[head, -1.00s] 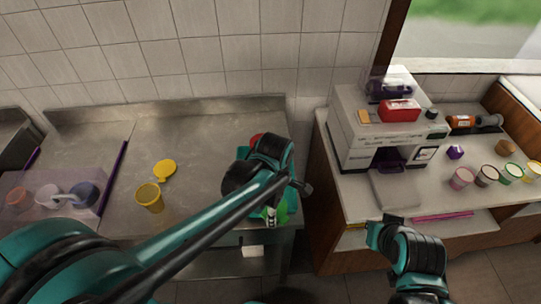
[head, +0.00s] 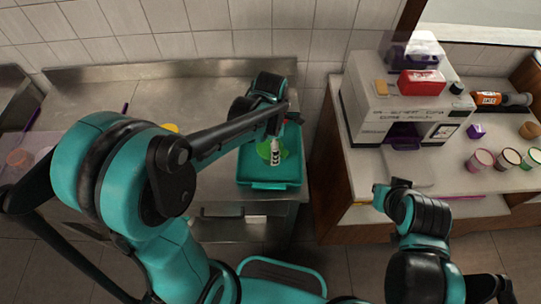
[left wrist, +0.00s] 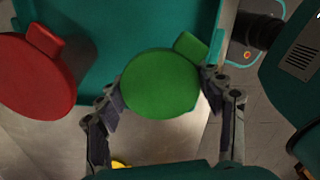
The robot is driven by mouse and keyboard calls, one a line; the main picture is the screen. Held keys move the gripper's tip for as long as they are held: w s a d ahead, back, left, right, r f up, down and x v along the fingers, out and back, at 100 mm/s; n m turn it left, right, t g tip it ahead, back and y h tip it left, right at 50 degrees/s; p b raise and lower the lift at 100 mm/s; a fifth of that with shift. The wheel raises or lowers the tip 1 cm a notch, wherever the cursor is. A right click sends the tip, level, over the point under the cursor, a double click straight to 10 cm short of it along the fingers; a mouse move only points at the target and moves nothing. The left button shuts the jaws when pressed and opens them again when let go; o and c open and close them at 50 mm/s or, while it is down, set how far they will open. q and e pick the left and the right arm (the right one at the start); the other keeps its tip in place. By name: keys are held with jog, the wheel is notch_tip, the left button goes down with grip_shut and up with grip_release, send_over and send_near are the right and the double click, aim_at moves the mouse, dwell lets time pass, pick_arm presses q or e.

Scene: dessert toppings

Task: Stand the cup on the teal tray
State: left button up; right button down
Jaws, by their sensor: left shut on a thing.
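A cup with a round green lid (left wrist: 160,84) is between the fingers of my left gripper (left wrist: 163,98), which is shut on it. In the left wrist view the lid overlaps the edge of the teal tray (left wrist: 110,25); I cannot tell whether the cup's base touches anything. A red-lidded cup (left wrist: 38,75) is to its left. My right gripper (head: 392,188) is away by the right counter; its finger opening is unclear.
A white machine (head: 400,115) with a red box (head: 420,83) stands on the right counter. Several tubs, including a pink-rimmed one (head: 480,160), line that counter. A yellow lid (head: 170,128) is partly hidden by my left arm. The metal counter (head: 215,85) is clear at the back.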

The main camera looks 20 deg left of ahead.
pick_arm(q)
notch_tip(320, 180, down, 4)
jog(key=shift+w+f+b, duration=0.1)
jog(key=shift+b, duration=0.7)
jog(key=o, duration=0.6)
jog(key=shift+f, duration=0.1)
jog(key=o, duration=0.4)
